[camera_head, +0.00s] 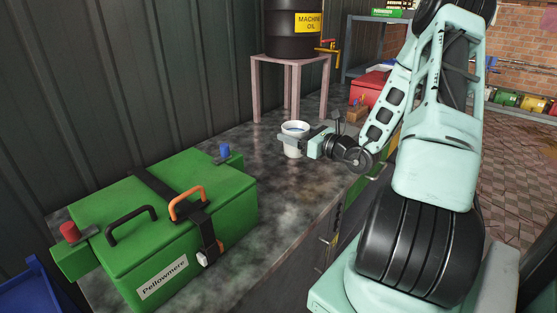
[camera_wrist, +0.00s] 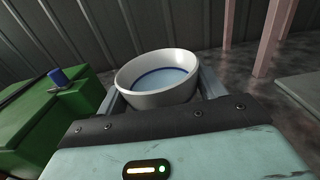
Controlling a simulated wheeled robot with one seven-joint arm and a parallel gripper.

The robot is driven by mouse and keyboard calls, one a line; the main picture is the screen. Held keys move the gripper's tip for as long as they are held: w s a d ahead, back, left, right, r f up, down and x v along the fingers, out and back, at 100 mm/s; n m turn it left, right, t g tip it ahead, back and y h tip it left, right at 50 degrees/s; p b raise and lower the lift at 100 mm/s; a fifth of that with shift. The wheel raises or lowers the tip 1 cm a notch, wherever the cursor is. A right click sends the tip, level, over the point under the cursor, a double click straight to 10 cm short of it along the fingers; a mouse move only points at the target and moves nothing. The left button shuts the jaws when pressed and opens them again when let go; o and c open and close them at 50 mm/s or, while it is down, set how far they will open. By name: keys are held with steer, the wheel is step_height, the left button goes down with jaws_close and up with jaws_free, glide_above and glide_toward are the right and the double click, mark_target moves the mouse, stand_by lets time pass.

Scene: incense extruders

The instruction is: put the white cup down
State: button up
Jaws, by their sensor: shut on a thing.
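The white cup (camera_head: 294,138) is upright over the dark stone-like counter (camera_head: 275,185), between the green box and the stand. In the wrist view the cup (camera_wrist: 158,95) shows its open top, with a blue ring and a pale blue inside. My gripper (camera_head: 291,140) reaches in from the right and is shut on the cup, one finger on either side. In the wrist view the fingers of my gripper (camera_wrist: 162,92) flank the cup. I cannot tell whether the cup's base touches the counter.
A green box (camera_head: 150,225) with handles and a "Pellowmere" label stands at the front left. A pinkish stand (camera_head: 290,65) behind the cup bears a black machine oil drum (camera_head: 293,32). A red box (camera_head: 370,88) lies farther back. Counter around the cup is clear.

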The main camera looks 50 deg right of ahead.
step_height(320, 180, down, 9)
steer(key=shift+f, duration=0.1)
stand_by(0.4)
steer(key=shift+f, duration=0.1)
steer(key=o, duration=1.4)
steer(key=shift+c, duration=0.2)
steer(key=shift+r, duration=0.2)
steer(key=s, duration=0.4)
steer(key=s+b, duration=0.1)
steer(key=s, duration=0.3)
steer(key=s+d+b, duration=0.1)
steer(key=s, duration=0.3)
steer(key=shift+f, duration=0.1)
